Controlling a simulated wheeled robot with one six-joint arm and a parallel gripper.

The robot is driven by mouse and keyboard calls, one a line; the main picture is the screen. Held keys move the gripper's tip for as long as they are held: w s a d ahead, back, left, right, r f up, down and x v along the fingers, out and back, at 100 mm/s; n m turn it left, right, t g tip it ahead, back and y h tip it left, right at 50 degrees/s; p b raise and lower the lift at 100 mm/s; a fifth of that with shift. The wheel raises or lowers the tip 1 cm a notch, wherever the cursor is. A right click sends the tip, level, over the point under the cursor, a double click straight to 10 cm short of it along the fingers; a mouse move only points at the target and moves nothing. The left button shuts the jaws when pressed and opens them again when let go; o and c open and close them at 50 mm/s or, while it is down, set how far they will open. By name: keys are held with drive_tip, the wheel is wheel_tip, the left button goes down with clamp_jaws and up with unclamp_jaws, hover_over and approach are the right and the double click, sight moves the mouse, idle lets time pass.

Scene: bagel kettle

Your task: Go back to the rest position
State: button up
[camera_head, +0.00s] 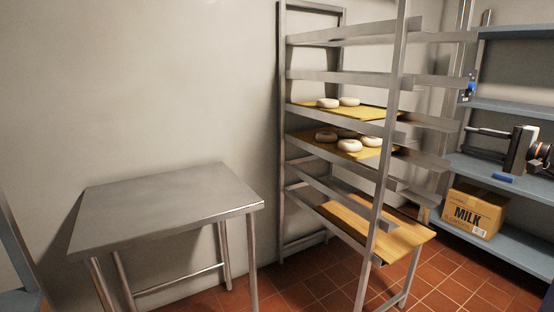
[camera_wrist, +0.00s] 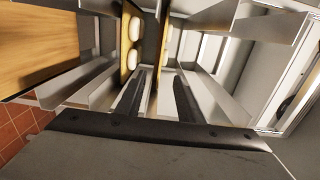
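My gripper (camera_wrist: 158,88) shows in the wrist view with its two dark fingers well apart and nothing between them. It points at the metal rack, whose rails and trays appear turned on their side in that view. The rack (camera_head: 399,90) stands right of centre in the head view. Pale bagels (camera_head: 349,145) lie on two yellow trays on its middle levels; some bagels also show in the wrist view (camera_wrist: 133,60).
A bare steel table (camera_head: 165,205) stands at the left against the wall. A wooden board (camera_head: 375,230) lies low in the rack. Blue-grey shelves (camera_head: 505,240) at the right hold a MILK carton (camera_head: 473,211). Some red tiled floor is clear in front of the rack.

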drive_tip(key=s+a+f+n+g+h, duration=0.15)
drive_tip(key=s+a+f+g, duration=0.35)
drive_tip(key=a, duration=0.8)
drive_tip(key=s+a+f+n+g, duration=0.3)
drive_tip(key=s+a+f, duration=0.35)
drive_tip(key=a, duration=0.75)
drive_tip(key=s+a+f+n+g+h, duration=0.1)
drive_tip(key=s+a+f, duration=0.2)
drive_tip(key=s, duration=0.3)
drive_tip(key=s+a+f+n+g+h, duration=0.2)
drive_tip(key=s+a+f, duration=0.1)
drive_tip(key=s, duration=0.3)
drive_tip(key=s+d+f+n+h, duration=0.1)
drive_tip(key=s+f+n+h, duration=0.1)
drive_tip(key=s+f, duration=0.2)
drive_tip(key=s+f+n+h, duration=0.2)
drive_tip(key=s+f, duration=0.2)
drive_tip(key=s, duration=0.5)
drive_tip(key=shift+d+f+t+h, duration=0.3)
drive_tip(key=shift+d+h, duration=0.05)
